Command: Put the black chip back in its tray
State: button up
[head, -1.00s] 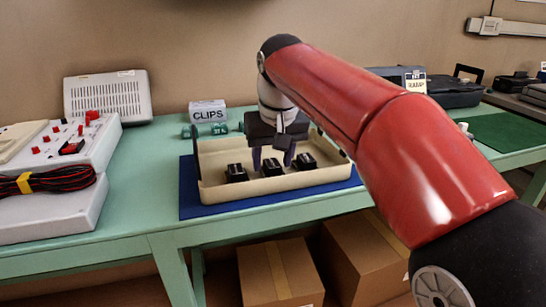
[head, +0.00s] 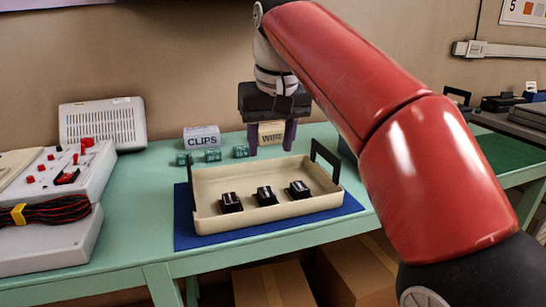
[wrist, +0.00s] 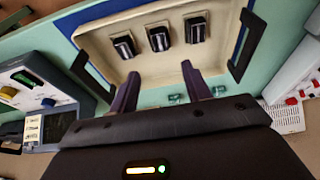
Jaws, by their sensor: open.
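Three black chips stand in a row on the floor of the cream tray (head: 265,217): a left one (head: 231,203), a middle one (head: 265,196) and a right one (head: 299,189). They also show in the wrist view, where I see the middle one (wrist: 159,38). All three look upright and apart from each other. My gripper (head: 271,150) is open and empty, raised above and behind the tray's back wall. In the wrist view its two purple fingers (wrist: 160,72) are spread, with nothing between them.
The tray lies on a blue mat (head: 200,243) and has a dark handle (head: 325,160) at each end. Behind it stand a CLIPS box (head: 202,138) and several small green blocks (head: 212,156). A white console with a cable bundle (head: 45,212) is at left.

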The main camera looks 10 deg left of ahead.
jog(key=s+d+f+m+t, duration=0.1)
jog(key=s+d+f, duration=0.2)
jog(key=d, duration=0.5)
jog(key=s+d+f+m, duration=0.2)
jog(key=d+f, duration=0.1)
jog(key=d, duration=0.5)
jog(key=s+d+f+m+t, duration=0.1)
jog(key=s+d+f, duration=0.5)
jog(key=f, duration=0.2)
jog(key=s+d+f+m+h, duration=0.1)
jog(key=s+d+f+m, duration=0.1)
jog(key=s+d+f, duration=0.4)
notch_tip(320, 180, down, 3)
jog(key=shift+s+f+t+h, duration=0.15)
jog(key=shift+s+t+h, duration=0.15)
jog(key=shift+s+t, duration=0.15)
jog(key=shift+a, duration=0.15)
